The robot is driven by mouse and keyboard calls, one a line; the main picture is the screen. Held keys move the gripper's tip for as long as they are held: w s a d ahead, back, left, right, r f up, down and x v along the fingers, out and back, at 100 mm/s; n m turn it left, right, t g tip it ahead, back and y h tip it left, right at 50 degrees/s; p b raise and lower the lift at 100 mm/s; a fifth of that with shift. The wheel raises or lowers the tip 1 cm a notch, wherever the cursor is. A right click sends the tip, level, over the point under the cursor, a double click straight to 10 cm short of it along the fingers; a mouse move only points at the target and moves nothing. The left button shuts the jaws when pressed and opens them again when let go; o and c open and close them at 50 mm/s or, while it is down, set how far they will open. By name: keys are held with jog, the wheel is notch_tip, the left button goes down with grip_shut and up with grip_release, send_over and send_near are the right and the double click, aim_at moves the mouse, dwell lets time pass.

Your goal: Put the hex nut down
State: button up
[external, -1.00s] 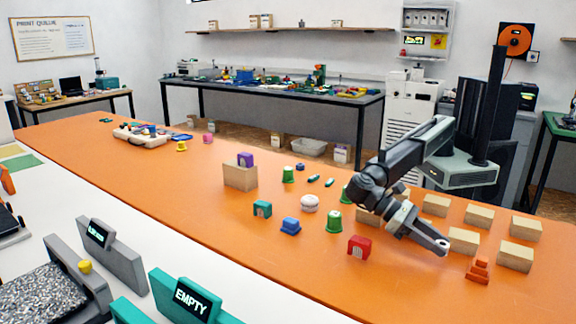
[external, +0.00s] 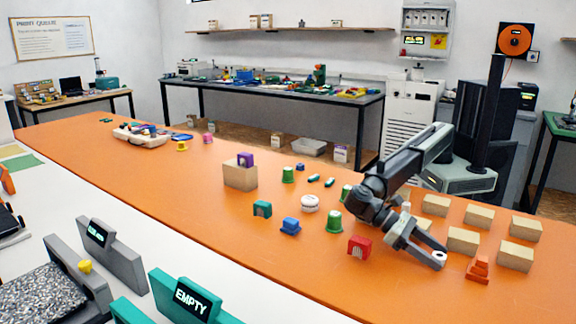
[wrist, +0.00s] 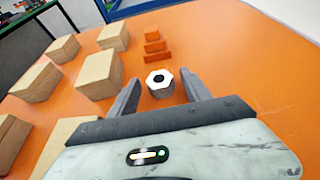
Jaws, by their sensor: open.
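The hex nut (wrist: 160,83) is pale with a dark round hole and shows between the two fingers of my gripper (wrist: 160,88) in the wrist view. It appears to stand upright on the orange table, with a gap to the finger on each side. My gripper is open. In the external view my gripper (external: 434,255) is low over the right part of the table, and the small pale nut (external: 439,257) shows at its fingertips. The nut's underside is hidden.
An orange stepped piece (external: 478,269) lies just right of my gripper. Several wooden blocks (external: 463,240) stand behind and to the right. A red arch piece (external: 359,248) and a green cup-like piece (external: 334,221) are to the left. Orange table in front is clear.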

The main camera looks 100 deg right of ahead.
jog(key=p+v, duration=0.4)
jog(key=v, duration=0.8)
jog(key=shift+r, duration=0.15)
dwell(1.7)
